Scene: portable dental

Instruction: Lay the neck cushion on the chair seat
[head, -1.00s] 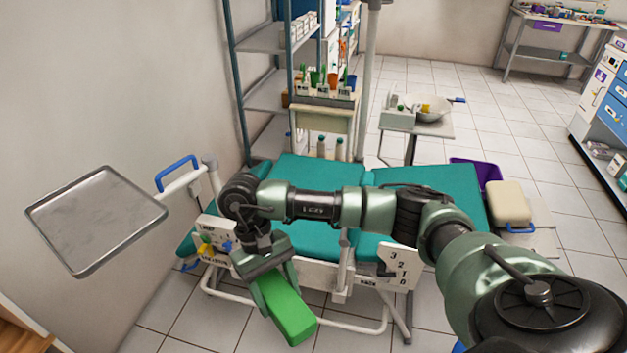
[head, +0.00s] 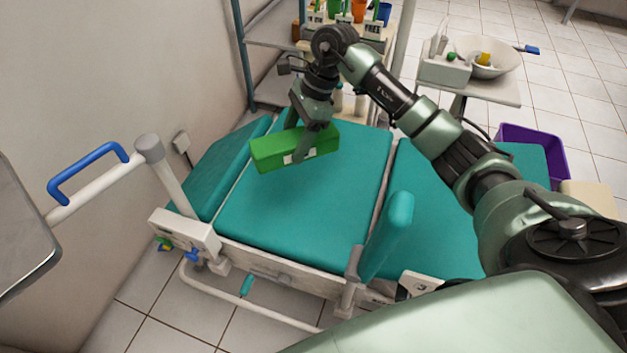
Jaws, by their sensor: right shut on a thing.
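The neck cushion is a green block (head: 270,152) in the head view. My right gripper (head: 303,150) is shut on it, with a finger across its near side. The cushion is over the far left part of the teal chair seat (head: 300,210). It lies roughly level, its long side running left to right. I cannot tell whether its underside touches the seat. My left gripper is not in view.
A teal armrest (head: 388,235) stands up at the seat's front right. A metal tray (head: 22,235) and a blue-handled rail (head: 100,190) are at the left. A side table with a bowl (head: 488,60) and a purple bin (head: 535,148) stand at the back right. The seat's front is bare.

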